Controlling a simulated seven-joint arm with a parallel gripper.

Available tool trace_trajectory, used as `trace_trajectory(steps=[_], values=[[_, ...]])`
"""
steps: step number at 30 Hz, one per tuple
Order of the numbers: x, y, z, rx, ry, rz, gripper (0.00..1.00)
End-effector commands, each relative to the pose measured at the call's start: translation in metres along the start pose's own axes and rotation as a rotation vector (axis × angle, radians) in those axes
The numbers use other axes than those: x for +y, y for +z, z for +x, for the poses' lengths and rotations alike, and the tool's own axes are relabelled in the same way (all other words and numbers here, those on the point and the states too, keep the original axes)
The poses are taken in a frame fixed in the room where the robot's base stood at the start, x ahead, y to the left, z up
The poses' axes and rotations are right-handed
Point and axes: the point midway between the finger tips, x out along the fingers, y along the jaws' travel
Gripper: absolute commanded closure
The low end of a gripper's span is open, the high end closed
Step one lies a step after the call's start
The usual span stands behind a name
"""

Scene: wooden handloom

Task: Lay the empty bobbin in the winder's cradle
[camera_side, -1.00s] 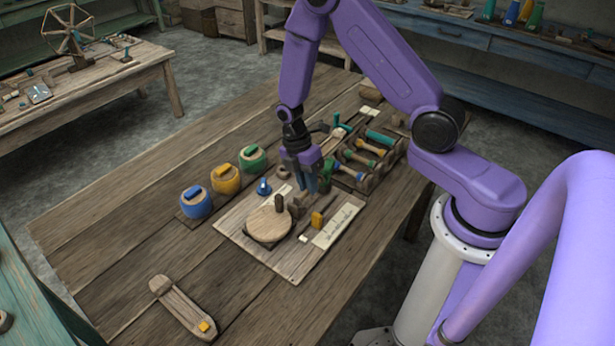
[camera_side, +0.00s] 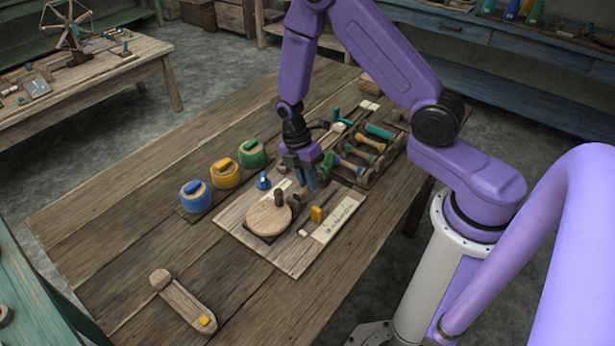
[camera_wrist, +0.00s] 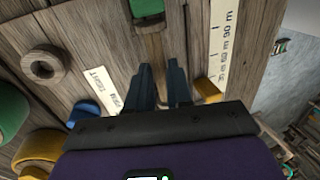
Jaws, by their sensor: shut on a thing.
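My gripper (camera_side: 311,182) points down above the back of the work board, close to the rack's near end. In the wrist view its two dark fingers (camera_wrist: 163,82) stand with a narrow gap, shut on a thin wooden piece that I take to be the empty bobbin. The bobbin is mostly hidden by the fingers, and its tilt cannot be told. The board (camera_side: 284,260) carries a round wooden disc (camera_side: 267,219) with an upright peg, which looks like the winder. I cannot clearly make out its cradle. A green piece (camera_wrist: 149,7) shows beyond the fingertips.
A rack (camera_side: 383,163) of coloured bobbins stands behind and right of my gripper. A yellow block (camera_side: 317,214) and a scale strip (camera_side: 338,218) lie on the board.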

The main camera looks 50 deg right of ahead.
Motion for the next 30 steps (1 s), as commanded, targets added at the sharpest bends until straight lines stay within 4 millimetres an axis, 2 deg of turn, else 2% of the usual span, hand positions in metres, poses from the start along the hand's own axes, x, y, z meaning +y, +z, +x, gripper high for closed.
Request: trace_trajectory(steps=[27, 28, 30], values=[[0.0021, -0.0001, 0.0075, 0.0, 0.0, 0.0, 0.99], [0.0021, -0.0001, 0.0075, 0.0, 0.0, 0.0, 0.77], [0.0021, -0.0001, 0.0075, 0.0, 0.0, 0.0, 0.54]])
